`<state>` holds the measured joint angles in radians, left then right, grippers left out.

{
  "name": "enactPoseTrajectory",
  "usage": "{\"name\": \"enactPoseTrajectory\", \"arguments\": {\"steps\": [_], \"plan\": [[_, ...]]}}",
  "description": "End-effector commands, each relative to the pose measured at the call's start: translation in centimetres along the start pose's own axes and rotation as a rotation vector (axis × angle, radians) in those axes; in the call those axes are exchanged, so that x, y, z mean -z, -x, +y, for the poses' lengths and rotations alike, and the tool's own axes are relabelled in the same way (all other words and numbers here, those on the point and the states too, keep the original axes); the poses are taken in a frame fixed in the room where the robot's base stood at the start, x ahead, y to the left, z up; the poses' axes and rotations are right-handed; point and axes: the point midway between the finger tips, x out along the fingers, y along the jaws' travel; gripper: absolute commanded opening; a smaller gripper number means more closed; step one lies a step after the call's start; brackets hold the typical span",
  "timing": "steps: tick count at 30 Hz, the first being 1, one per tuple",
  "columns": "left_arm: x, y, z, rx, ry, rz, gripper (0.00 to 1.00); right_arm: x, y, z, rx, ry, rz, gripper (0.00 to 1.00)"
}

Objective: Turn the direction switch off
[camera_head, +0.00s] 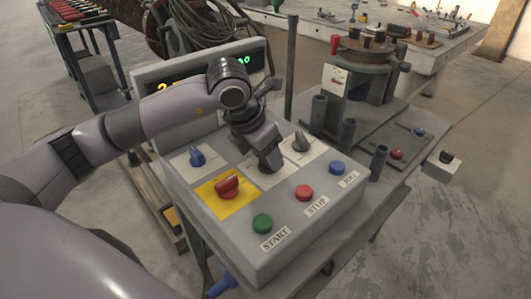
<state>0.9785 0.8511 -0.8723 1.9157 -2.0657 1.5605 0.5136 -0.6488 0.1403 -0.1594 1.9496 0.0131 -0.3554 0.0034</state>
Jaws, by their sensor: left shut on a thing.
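The grey control box (255,240) stands in the middle of the view, with several knobs and buttons on its sloped top. My left gripper (270,165) points down at a pale plate between the red knob and the grey knob. It is shut on a switch knob there, which its fingers mostly hide. I cannot read which knob is marked as the direction switch. A blue knob (196,157) is at the back left, a red knob (227,185) on a yellow plate (212,205) in front of it, and a grey knob (302,142) at the right. My right gripper is not in view.
Green (262,223), red (304,192) and blue (337,167) buttons line the box's front edge, near the gripper. A display panel (150,77) rises behind, partly covered by my arm. Round machinery (365,65) and upright tubes (348,133) stand to the right.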

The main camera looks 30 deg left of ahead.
Motion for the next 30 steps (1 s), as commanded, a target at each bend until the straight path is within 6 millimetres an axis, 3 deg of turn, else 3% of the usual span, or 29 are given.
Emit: {"name": "enactPoseTrajectory", "arguments": {"steps": [8,9,11,21,30], "plan": [[0.0,0.1,0.1,-0.001,0.0,0.0,0.21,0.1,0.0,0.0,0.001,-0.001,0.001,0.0],[0.0,0.1,0.1,-0.001,0.0,0.0,0.61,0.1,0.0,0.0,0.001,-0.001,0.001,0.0],[0.0,0.1,0.1,-0.001,0.0,0.0,0.77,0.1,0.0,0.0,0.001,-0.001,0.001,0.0],[-0.1,0.4,0.0,0.0,-0.001,-0.001,0.77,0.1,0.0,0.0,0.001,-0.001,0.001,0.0],[-0.1,4.9,0.1,-0.002,-0.001,-0.005,0.77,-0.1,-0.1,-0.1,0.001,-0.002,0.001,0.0]]}}
